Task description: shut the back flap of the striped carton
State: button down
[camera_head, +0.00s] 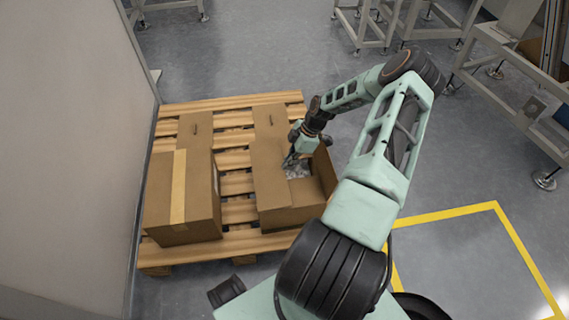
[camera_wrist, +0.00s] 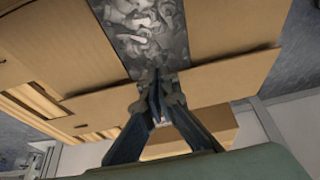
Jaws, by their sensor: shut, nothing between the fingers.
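Two brown cartons stand on the pallet. The left carton (camera_head: 157,205) has a pale tape stripe along its shut top. The right carton (camera_head: 292,214) is partly open, and I see no stripe on it. Grey metallic parts (camera_head: 297,171) show in its opening, and also in the wrist view (camera_wrist: 150,35). A brown panel (camera_head: 270,120) with a small dark slot extends at its back; I cannot tell whether it is its back flap. My gripper (camera_head: 288,162) is shut and empty, pointing down at the opening. In the wrist view its fingertips (camera_wrist: 157,75) lie between cardboard flaps (camera_wrist: 215,75).
The wooden pallet (camera_head: 237,184) has bare slats between the cartons. A similar slotted panel (camera_head: 195,130) lies behind the left carton. A pale wall (camera_head: 65,150) borders the left side. Metal frames (camera_head: 480,45) stand at the back and right.

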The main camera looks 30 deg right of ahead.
jog(key=shift+s+d+f+b, duration=0.15)
jog(key=shift+f+b, duration=0.3)
jog(key=shift+f, duration=0.5)
jog(key=shift+w+a+f+b, duration=0.15)
jog(key=shift+a+b, duration=0.05)
jog(key=shift+a, duration=0.2)
jog(key=shift+w+a+f+b, duration=0.1)
jog(key=shift+a+f+b, duration=0.1)
jog(key=shift+a, duration=0.15)
jog(key=shift+a+r, duration=0.1)
jog(key=shift+r, duration=0.05)
jog(key=shift+d+r, duration=0.2)
jog(key=shift+r, duration=0.3)
jog(key=d+v, duration=0.1)
jog(key=v, duration=1.1)
jog(key=shift+f, duration=0.25)
jog(key=shift+s+a, duration=0.1)
